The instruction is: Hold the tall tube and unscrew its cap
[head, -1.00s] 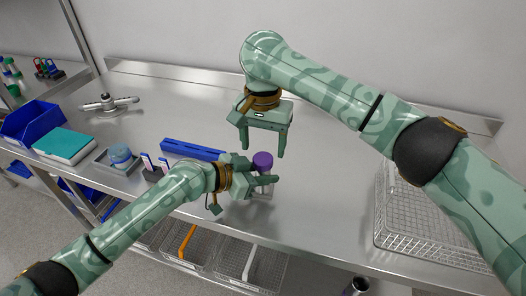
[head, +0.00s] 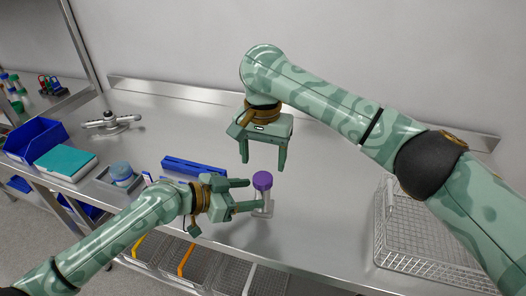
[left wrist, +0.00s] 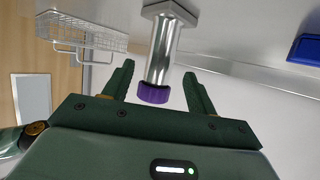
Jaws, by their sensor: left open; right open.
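The tall tube (head: 266,203) is silvery, with a purple cap (head: 262,181), and stands upright on a small base near the table's front edge. My left gripper (head: 250,195) is open just left of it, fingers pointing at the tube. In the left wrist view, seen inverted, the tube (left wrist: 163,52) and its cap (left wrist: 153,94) show between the open fingers (left wrist: 159,70). Contact cannot be told, and no grip shows. My right gripper (head: 262,167) is open and empty, fingers pointing down, apparently above or behind the cap.
A blue rack (head: 193,166) lies behind my left gripper. A wire basket (head: 420,262) stands at right. A teal box (head: 65,163), blue bin (head: 35,140) and grey tray (head: 105,183) with a blue-capped jar (head: 121,170) are at left.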

